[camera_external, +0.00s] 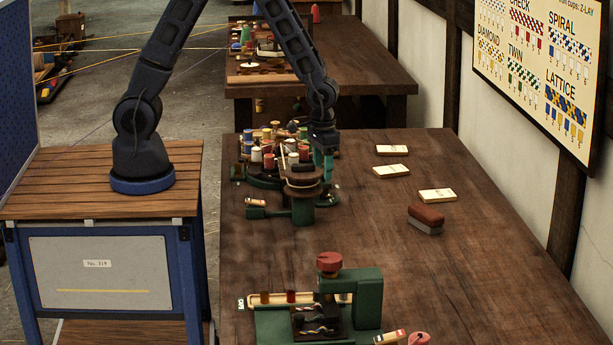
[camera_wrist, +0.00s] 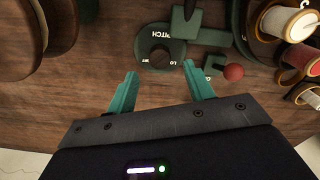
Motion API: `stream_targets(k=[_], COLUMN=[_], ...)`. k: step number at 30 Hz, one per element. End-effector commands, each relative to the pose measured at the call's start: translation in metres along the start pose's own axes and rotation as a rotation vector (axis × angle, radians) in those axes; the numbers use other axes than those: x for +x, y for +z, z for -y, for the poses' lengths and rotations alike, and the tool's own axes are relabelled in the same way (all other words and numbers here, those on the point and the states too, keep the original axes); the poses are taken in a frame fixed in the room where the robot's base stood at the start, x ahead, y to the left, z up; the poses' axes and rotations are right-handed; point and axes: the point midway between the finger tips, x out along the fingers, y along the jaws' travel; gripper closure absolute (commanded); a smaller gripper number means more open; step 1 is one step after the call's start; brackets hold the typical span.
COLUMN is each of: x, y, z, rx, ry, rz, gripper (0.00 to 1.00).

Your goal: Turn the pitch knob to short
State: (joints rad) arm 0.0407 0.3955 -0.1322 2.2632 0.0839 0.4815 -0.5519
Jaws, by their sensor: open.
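The pitch knob (camera_wrist: 160,58) is a dark round knob on a green plate in the wrist view. In the external view my gripper (camera_external: 323,163) is lowered at the far side of the green rope machine (camera_external: 303,210). The knob is hidden there.
A small red ball (camera_wrist: 233,72) sits right of the knob in the wrist view. Spools (camera_wrist: 290,22) crowd the upper right. A dark round wooden part (camera_wrist: 52,25) stands at upper left. A brush (camera_external: 426,218) and several cards (camera_external: 437,195) lie on the table's right.

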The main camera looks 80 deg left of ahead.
Motion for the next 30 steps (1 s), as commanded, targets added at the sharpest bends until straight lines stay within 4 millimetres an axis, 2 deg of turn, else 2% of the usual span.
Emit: stream_targets(k=[3,9,15,23,26,30], x=[0.018,0.040,0.048,0.049,0.049,0.049], y=[0.000,0.000,0.000,0.000,0.000,0.000], z=[0.000,0.000,0.000,0.000,0.000,0.000], rx=[0.000,0.000,0.000,0.000,0.000,0.000], ry=[-0.001,0.000,0.000,0.000,0.000,0.000], rz=[0.003,0.001,0.000,0.000,0.000,0.000], gripper=[0.48,0.48,0.48,0.48,0.63,0.91])
